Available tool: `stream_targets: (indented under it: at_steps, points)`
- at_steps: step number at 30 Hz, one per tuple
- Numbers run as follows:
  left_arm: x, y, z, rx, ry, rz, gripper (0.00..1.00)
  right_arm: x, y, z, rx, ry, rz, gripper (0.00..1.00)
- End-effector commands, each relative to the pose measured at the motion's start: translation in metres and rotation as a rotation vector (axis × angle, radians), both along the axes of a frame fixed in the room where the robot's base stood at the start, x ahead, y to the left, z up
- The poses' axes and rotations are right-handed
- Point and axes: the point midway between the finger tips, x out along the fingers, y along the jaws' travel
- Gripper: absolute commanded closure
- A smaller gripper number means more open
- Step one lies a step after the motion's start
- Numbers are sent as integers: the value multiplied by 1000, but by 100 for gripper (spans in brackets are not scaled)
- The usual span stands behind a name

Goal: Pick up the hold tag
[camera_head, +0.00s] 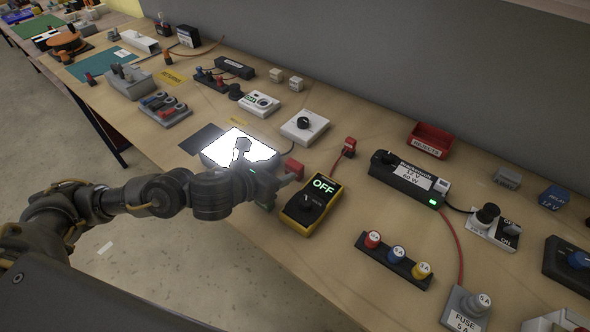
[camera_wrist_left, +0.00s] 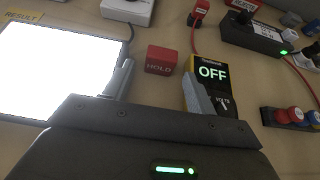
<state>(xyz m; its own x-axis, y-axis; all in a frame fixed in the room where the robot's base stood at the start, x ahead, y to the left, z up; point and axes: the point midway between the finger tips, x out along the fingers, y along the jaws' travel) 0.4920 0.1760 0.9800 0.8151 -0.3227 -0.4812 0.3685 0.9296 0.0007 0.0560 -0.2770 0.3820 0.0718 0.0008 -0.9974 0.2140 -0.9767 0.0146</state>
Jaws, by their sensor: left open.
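The hold tag is a small red block marked HOLD (camera_wrist_left: 160,60), lying on the bench between the lit lightbox and the yellow meter. In the head view the red tag (camera_head: 293,167) shows at the end of my left arm, partly hidden. My left gripper (camera_wrist_left: 158,86) is open and empty. Its two fingers point toward the tag, one on each side of it in the left wrist view, with a gap to the tag's near side. In the head view the left gripper (camera_head: 279,184) is low over the bench. My right gripper is not in view.
The glowing lightbox (camera_head: 255,146) lies left of the tag, and the yellow meter reading OFF (camera_head: 311,206) stands close on its right. A red plug (camera_head: 349,146) with a lead is behind the meter. A power supply (camera_head: 410,178) and a fuse strip (camera_head: 395,260) are farther right.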

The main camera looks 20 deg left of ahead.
Motion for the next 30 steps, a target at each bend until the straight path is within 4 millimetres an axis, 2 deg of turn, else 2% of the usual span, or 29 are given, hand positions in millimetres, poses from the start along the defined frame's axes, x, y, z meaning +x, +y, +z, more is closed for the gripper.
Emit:
stream_targets:
  at_steps: [8, 19, 28, 30]
  points:
    - [9, -5, -4, -1, -1, -2, 44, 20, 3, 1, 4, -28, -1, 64]
    - [48, -23, -22, -2, 1, 1, 44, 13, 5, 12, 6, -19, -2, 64]
    - [51, -24, -25, -1, -1, -1, 44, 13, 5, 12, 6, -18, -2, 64]
    - [51, -24, -25, -1, -1, -1, 53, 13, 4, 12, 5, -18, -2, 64]
